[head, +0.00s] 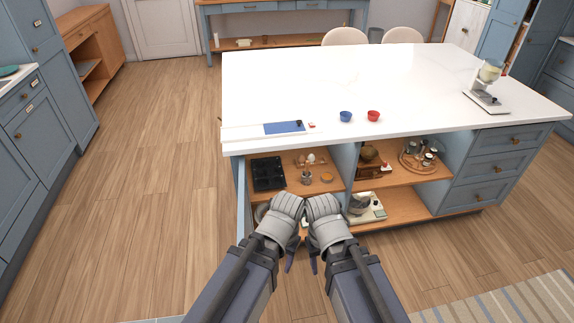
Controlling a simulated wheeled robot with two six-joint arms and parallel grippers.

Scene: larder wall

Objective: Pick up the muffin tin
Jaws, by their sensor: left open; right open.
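The black muffin tin (269,174) lies on the upper open shelf at the left end of the white-topped island. Its dark cups show. My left gripper (288,262) and my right gripper (313,264) are side by side in front of the island, low in the picture and to the right of the tin. Both are open and empty, apart from the tin. Their fingers point down and are partly hidden by the grey wrists. My wrists hide part of the lower shelf.
Small jars and eggs (311,159) sit right of the tin on its shelf. The white countertop (400,80) overhangs the shelves and carries a blue tablet (284,127), a blue bowl (346,116) and a red bowl (373,116). Wooden floor (150,190) left of the island is clear.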

